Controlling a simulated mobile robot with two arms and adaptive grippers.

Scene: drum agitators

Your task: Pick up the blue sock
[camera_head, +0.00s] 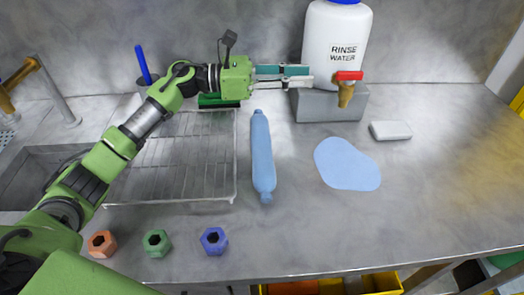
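The blue sock (263,155) looks like a long light-blue tube with narrowed ends. It lies on the metal bench, just right of the wire rack, running from back to front. My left gripper (311,76) is above the back of the bench, beyond the sock's far end. Its fingers point right, with a gap between them and nothing held. It is apart from the sock. My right gripper is not in view.
A white rinse water container (335,35) with a red tap stands on a grey block (318,108). A flat light-blue patch (346,163) and a white bar (391,130) lie right. A wire rack (180,160) is left; hex nuts (157,243) line the front.

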